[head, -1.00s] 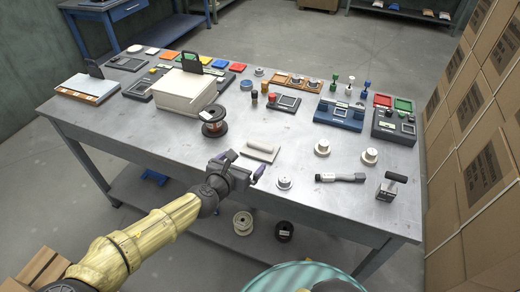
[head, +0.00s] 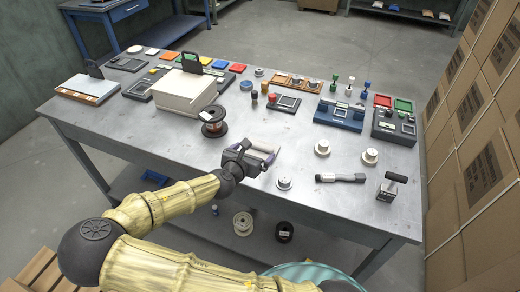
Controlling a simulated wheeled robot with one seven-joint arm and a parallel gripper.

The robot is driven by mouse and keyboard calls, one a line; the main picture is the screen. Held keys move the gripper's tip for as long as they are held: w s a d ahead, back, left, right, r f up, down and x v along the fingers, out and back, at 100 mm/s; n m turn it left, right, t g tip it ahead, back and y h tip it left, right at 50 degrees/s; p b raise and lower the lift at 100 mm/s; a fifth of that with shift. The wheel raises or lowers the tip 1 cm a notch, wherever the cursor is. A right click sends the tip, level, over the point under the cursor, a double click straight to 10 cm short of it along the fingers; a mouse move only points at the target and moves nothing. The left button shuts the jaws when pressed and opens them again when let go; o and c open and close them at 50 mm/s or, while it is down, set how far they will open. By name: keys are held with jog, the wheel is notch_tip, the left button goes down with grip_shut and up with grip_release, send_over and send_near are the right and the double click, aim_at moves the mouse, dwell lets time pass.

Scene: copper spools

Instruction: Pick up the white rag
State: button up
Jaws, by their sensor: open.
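The white rag (head: 263,146) appears as a small pale roll lying near the front middle of the grey table, on a flat light-coloured piece. My gripper (head: 257,154) is open, with its dark purple fingers at the near side of the roll. The gripper hides part of the roll and most of the flat piece. I cannot tell whether the fingers touch the roll or stand just above it.
A white spool-like piece (head: 284,183) lies close on the right, then a dark-handled tool (head: 342,178). Several trays line the table's back. Cardboard boxes (head: 490,150) are stacked at right.

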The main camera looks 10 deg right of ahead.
aim_at(259, 146)
jog(key=x, duration=0.5)
jog(key=shift+a, duration=0.1)
dwell(0.4)
jog(key=c, duration=0.8)
jog(key=r, duration=0.3)
jog(key=shift+s+a+r, duration=0.2)
jog(key=shift+s+a, duration=0.05)
jog(key=shift+a, duration=0.05)
jog(key=s+a, duration=0.9)
jog(key=s, duration=0.5)
jog(key=shift+a, duration=0.35)
